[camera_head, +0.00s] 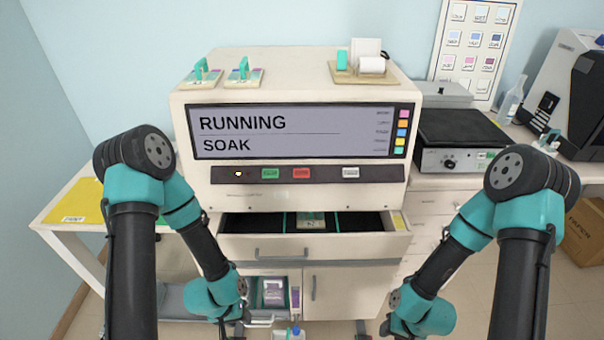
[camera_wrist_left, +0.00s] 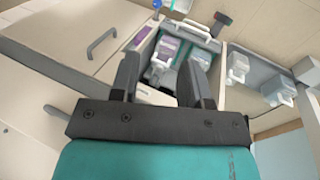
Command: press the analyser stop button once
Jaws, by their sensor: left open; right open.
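The analyser (camera_head: 196,120) is a cream cabinet whose screen (camera_head: 300,131) reads "RUNNING" and "SOAK". Below the screen is a dark button strip with a green button (camera_head: 270,173), a red button (camera_head: 301,173) and a white button (camera_head: 351,172). The red one looks like the stop button; its lettering is too small to read. My left gripper (camera_wrist_left: 161,78) is open and empty, low in front of the lower cabinet, well below the buttons. My right gripper (camera_head: 388,328) is low at the bottom edge, right of the cabinet, and only partly shows.
An open drawer (camera_head: 262,246) juts out below the button strip, holding a slide rack (camera_head: 311,221). A yellow mat (camera_head: 80,203) lies on the left table. A hotplate (camera_head: 462,140) stands on the right counter.

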